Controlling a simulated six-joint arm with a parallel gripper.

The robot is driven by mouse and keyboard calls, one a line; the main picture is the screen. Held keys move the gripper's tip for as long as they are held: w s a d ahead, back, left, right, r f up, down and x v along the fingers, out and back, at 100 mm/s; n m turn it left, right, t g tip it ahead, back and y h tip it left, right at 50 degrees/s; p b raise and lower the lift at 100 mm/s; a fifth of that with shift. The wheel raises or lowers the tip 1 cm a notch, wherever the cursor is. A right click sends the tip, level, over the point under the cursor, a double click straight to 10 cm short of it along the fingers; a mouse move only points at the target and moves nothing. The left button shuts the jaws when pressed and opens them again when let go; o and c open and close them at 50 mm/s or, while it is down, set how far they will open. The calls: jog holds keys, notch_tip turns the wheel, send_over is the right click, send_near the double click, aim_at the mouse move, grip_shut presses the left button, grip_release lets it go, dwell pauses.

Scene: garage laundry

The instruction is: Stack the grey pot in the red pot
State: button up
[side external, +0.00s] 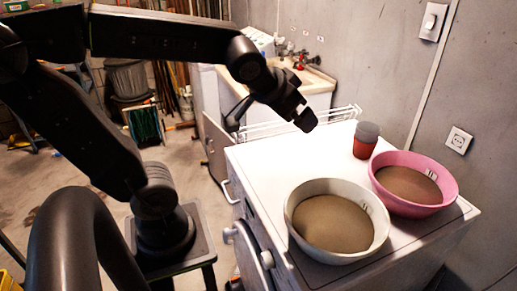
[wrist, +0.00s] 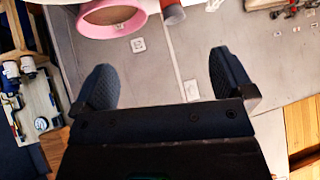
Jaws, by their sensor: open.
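The grey pot (side external: 368,130) sits upright in the red pot (side external: 363,151), its grey upper part rising above the red one. Together they stand on the white machine top, behind the bowls.
A cream bowl (side external: 296,228) and a pink bowl (side external: 447,180), both brown inside, stand at the front and right of the machine top (side external: 262,165). The machine's back left is clear. A wall with a socket (side external: 458,141) rises behind; a sink (side external: 312,80) lies beyond.

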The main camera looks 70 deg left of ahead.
jog(key=s+d+f+m+g+h, duration=0.1)
jog(key=s+d+f, duration=0.3)
jog(key=s, duration=0.5)
jog(key=shift+s+d+m+g+h, duration=0.3)
jog(key=shift+s+d+g+h, duration=0.05)
jog(key=shift+d+g+h, duration=0.55)
